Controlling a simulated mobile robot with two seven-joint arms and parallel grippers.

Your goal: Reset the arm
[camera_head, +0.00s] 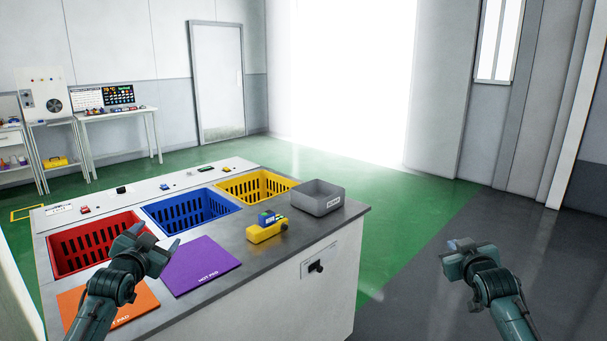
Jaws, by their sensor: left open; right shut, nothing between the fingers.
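My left gripper (148,243) is open and empty. It is above the near left part of the counter, in front of the red basket (88,266) and over the edge between the orange pad and the purple pad. My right gripper (462,249) is shut and empty. It is over the dark floor to the right of the counter, apart from everything. Both arms come up from the bottom of the view.
The counter (345,216) holds red, blue (172,224) and yellow (236,196) baskets, a grey bin (318,207), a yellow item (262,236) with a blue block, a purple pad (200,265) and an orange pad (140,299). Floor right of it is free.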

